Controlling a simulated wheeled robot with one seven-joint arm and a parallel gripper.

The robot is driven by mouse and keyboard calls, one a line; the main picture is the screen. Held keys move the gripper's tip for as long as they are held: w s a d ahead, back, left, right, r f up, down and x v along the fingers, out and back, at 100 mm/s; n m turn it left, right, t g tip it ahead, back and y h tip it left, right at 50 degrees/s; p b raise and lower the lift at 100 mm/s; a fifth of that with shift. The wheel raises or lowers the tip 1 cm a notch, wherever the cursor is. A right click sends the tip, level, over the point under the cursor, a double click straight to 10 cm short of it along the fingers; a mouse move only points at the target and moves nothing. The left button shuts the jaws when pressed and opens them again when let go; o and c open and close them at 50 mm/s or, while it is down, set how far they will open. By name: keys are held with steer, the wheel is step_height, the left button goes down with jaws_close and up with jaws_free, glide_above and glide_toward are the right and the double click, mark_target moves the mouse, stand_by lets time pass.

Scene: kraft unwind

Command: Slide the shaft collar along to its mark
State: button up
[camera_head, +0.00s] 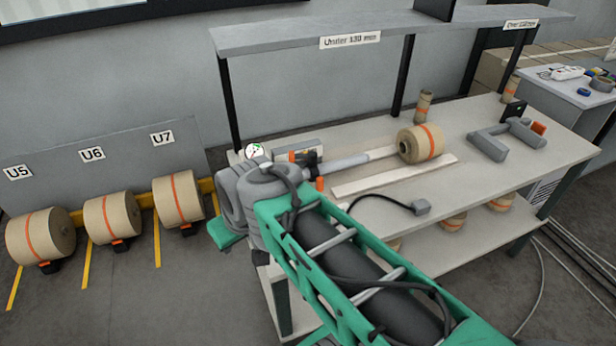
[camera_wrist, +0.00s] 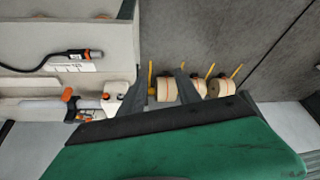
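A light shaft (camera_head: 345,164) lies along the bench, with a brown roll (camera_head: 430,140) around it toward its right end. A black clamp-like part with orange ends (camera_head: 312,160), which looks like the shaft collar, sits at the shaft's left part. It also shows in the wrist view (camera_wrist: 72,104), left of my fingers. I cannot make out the mark.
The bench (camera_head: 490,160) carries a pale strip (camera_head: 395,176), a black cable (camera_head: 380,199) and grey blocks (camera_head: 495,143). A shelf (camera_head: 290,37) on black posts stands over it. Several rolls (camera_head: 112,218) stand on the floor at left, under the U5 to U7 signs.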

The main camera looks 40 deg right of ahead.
steer(key=w+d+f+t+b, duration=0.2)
steer(key=w+d+f+b, duration=0.1)
steer(key=w+d+f, duration=0.5)
steer(key=m+t+h+b, duration=0.3)
steer(key=t+h+b, duration=0.1)
steer(key=t, duration=0.2)
glide_toward(322, 185)
steer(key=w+f, duration=0.1)
steer(key=w, duration=0.2)
steer(key=shift+w+d+f+m+p, duration=0.25)
steer(key=shift+w+d+m+p, duration=0.1)
steer(key=shift+d, duration=0.15)
steer(key=p+x, duration=0.1)
steer(key=x, duration=0.6)
steer(key=shift+c, duration=0.6)
jaws_close()
